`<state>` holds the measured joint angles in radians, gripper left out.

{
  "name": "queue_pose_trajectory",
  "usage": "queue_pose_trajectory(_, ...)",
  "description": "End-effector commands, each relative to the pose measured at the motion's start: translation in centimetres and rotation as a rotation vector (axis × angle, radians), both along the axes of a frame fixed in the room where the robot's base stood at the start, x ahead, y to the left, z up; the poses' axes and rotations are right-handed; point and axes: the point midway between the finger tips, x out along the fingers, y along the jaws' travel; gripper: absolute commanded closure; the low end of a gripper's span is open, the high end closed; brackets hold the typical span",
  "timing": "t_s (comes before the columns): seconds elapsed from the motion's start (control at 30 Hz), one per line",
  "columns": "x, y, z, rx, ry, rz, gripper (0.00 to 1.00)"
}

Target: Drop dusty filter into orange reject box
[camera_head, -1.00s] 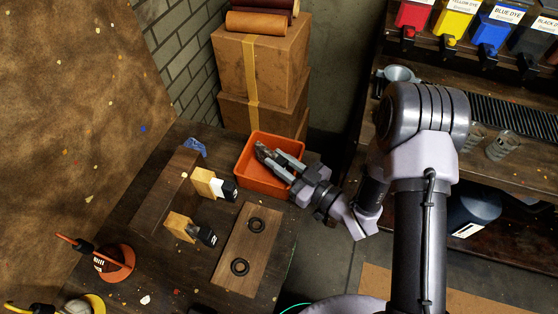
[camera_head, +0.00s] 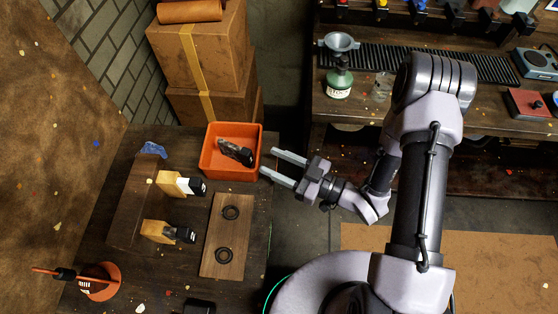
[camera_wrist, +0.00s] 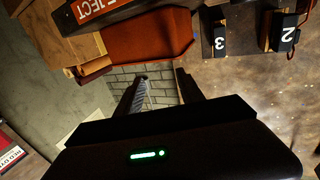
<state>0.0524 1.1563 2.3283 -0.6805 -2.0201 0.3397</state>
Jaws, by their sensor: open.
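The orange reject box (camera_head: 211,172) stands at the far right corner of the dark bench in the head view. A dark cartridge with a grey end, which looks like the dusty filter (camera_head: 236,152), lies tilted inside it, apart from my gripper. My gripper (camera_head: 267,161) is open and empty, just right of the box. In the wrist view the box (camera_wrist: 150,38) shows at the top with its REJECT label. My open fingers (camera_wrist: 158,82) point past it, and the filter is not visible there.
A wooden board with two black rings (camera_head: 223,262) lies in front. Cardboard boxes (camera_head: 205,55) are stacked behind. A shelf bench (camera_head: 335,105) with a bottle and cup stands right, across a floor gap.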

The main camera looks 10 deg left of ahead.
Motion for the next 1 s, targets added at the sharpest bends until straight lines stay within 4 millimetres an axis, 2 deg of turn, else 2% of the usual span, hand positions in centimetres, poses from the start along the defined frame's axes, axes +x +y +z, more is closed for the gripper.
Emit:
queue_pose_trajectory(0.1, -0.3, -0.8, 0.1, 0.001, 0.000, 0.000, 0.55)
queue_pose_trajectory(0.27, 0.1, -1.1, 0.1, -0.012, -0.003, -0.006, 0.55)
queue_pose_trajectory(0.37, 4.0, -2.0, 0.4, -0.148, -0.003, -0.095, 0.55)
queue_pose_trajectory(0.47, 11.1, -6.1, 2.6, -0.394, 0.028, -0.328, 0.55)
queue_pose_trajectory(0.5, 13.5, -8.6, 4.4, -0.483, 0.058, -0.449, 0.55)
queue_pose_trajectory(0.57, 15.6, -12.7, 7.5, -0.582, 0.124, -0.635, 0.55)
queue_pose_trajectory(0.6, 16.0, -15.4, 9.9, -0.625, 0.181, -0.759, 0.55)
queue_pose_trajectory(0.67, 15.1, -19.0, 13.4, -0.653, 0.288, -0.932, 0.55)
queue_pose_trajectory(0.73, 12.0, -22.2, 17.2, -0.637, 0.442, -1.104, 0.55)
queue_pose_trajectory(0.77, 10.1, -23.1, 18.5, -0.616, 0.518, -1.164, 0.55)
queue_pose_trajectory(0.8, 7.3, -23.7, 20.0, -0.574, 0.624, -1.226, 0.55)
queue_pose_trajectory(0.87, 2.9, -23.5, 21.5, -0.503, 0.781, -1.277, 0.55)
queue_pose_trajectory(0.9, 0.1, -22.8, 22.2, -0.453, 0.878, -1.286, 0.55)
queue_pose_trajectory(1.0, -5.5, -20.5, 23.2, -0.352, 1.072, -1.260, 0.55)
